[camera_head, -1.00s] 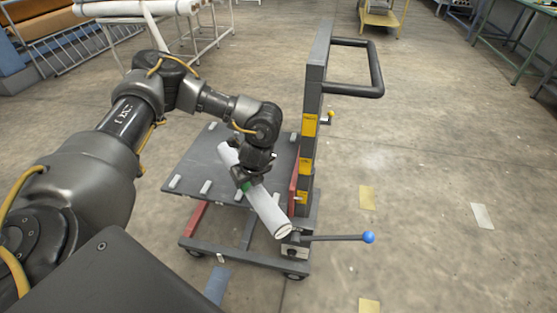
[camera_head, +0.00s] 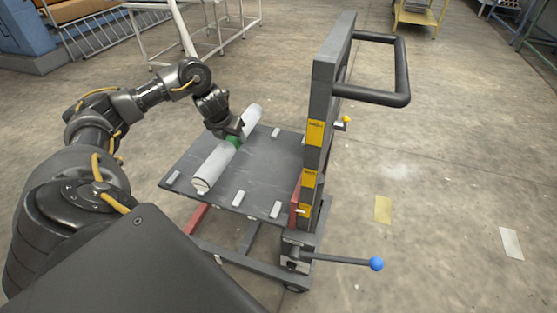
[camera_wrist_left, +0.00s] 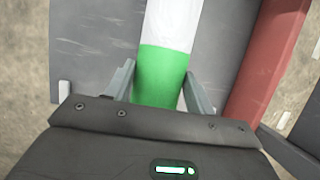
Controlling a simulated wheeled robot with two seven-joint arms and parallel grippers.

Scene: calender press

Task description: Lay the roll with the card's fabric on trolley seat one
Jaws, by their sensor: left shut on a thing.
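My left gripper (camera_head: 236,129) is shut on a white fabric roll (camera_head: 213,170) around its green middle band. In the left wrist view the two fingers (camera_wrist_left: 160,92) flank the green band of the roll (camera_wrist_left: 170,28). The roll lies slantwise over the left part of the grey trolley platform (camera_head: 262,172), its near end toward the lower left. I cannot tell whether it touches the platform. Small pale blocks, such as one at the near edge (camera_head: 238,198), mark the seats; some are hidden by the roll. No card is visible. My right gripper is not in view.
The trolley's upright post (camera_head: 325,110) with yellow labels and a black handle (camera_head: 402,75) stands right of the platform. A lever with a blue knob (camera_head: 376,264) sticks out to the right. A white rack (camera_head: 200,35) stands behind. Floor to the right is mostly clear.

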